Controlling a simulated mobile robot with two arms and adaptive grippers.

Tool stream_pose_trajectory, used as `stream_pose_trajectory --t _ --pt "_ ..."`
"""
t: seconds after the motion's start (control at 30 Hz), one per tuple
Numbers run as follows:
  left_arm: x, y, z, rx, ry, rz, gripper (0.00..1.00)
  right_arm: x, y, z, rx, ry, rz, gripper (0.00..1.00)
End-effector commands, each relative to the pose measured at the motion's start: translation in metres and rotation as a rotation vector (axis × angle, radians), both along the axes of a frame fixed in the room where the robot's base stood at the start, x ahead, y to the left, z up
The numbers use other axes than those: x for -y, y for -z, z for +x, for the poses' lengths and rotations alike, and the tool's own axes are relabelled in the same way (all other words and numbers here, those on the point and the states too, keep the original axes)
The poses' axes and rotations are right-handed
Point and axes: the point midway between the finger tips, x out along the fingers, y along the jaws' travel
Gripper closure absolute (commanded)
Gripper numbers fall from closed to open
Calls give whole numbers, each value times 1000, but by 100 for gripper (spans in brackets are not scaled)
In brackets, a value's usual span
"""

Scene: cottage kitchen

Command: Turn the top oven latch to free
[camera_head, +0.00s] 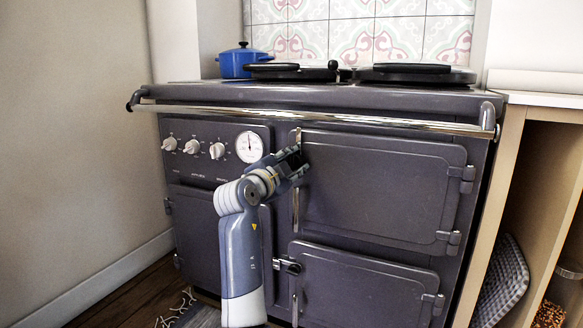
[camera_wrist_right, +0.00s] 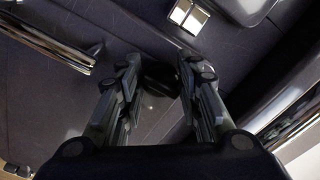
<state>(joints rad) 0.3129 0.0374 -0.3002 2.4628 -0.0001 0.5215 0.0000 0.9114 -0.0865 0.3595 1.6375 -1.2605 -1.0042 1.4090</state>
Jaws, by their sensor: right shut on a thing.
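The grey top oven door (camera_head: 385,190) is shut at the right of the range. My right gripper (camera_head: 297,160) is at the door's upper left edge and hides most of the top latch there. A thin pale metal piece (camera_head: 298,136) shows just above the fingers. In the wrist view my right gripper (camera_wrist_right: 158,72) is shut on the dark knob of the top oven latch (camera_wrist_right: 160,80), with one finger on each side of it. The latch's exact angle is hidden. My left gripper is not in view.
A chrome rail (camera_head: 320,119) runs across the range above the gripper. White knobs (camera_head: 192,146) and a round gauge (camera_head: 249,147) are to the left. The lower door's latch (camera_head: 288,266) is below. A blue pot (camera_head: 240,61) stands on top.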

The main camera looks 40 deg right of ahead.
Motion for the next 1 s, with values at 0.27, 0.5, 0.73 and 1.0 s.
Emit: stream_pose_trajectory --t 0.27,0.5,0.73,1.0 --pt "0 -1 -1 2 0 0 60 0 0 0 10 0 7 100" --pt "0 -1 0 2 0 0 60 1 0 0 9 1 5 48" --pt "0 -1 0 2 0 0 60 0 0 0 7 1 4 48" --pt "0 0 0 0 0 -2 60 -22 0 -9 7 -2 3 48"
